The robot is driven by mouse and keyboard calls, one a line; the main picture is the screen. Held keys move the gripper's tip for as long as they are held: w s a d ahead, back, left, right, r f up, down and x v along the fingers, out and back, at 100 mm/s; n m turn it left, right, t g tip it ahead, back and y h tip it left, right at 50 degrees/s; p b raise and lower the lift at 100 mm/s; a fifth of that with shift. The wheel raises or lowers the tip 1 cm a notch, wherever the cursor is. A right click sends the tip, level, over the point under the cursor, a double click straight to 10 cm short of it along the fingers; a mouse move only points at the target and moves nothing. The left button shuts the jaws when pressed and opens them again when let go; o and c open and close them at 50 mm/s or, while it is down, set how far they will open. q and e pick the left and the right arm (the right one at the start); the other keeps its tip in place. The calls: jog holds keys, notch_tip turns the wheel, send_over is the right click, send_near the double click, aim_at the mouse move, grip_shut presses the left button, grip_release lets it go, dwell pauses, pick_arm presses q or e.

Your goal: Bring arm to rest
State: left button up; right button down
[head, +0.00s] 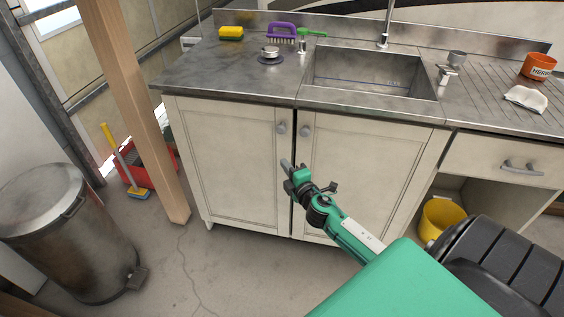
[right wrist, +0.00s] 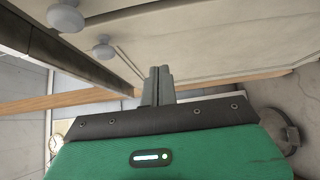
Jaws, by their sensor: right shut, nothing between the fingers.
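My right arm (head: 355,235) is green and reaches out from the lower right in the head view. Its gripper (head: 287,165) is in front of the white cabinet doors, below the two round door knobs. In the right wrist view the gripper fingers (right wrist: 158,82) are together with nothing between them. Whether the fingertips touch the cabinet cannot be told. My left gripper is in neither view.
A cabinet (head: 235,165) with two closed doors carries a steel counter (head: 225,75) and sink (head: 372,75). A metal bin (head: 70,235) stands left, near a wooden post (head: 140,110). A yellow bucket (head: 440,217) sits under the drawer.

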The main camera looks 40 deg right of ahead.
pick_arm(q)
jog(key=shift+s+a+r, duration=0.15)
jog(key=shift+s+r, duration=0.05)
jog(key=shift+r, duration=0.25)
pick_arm(e)
jog(key=s, duration=0.6)
jog(key=shift+s+a+r, duration=0.15)
jog(key=shift+a, duration=0.2)
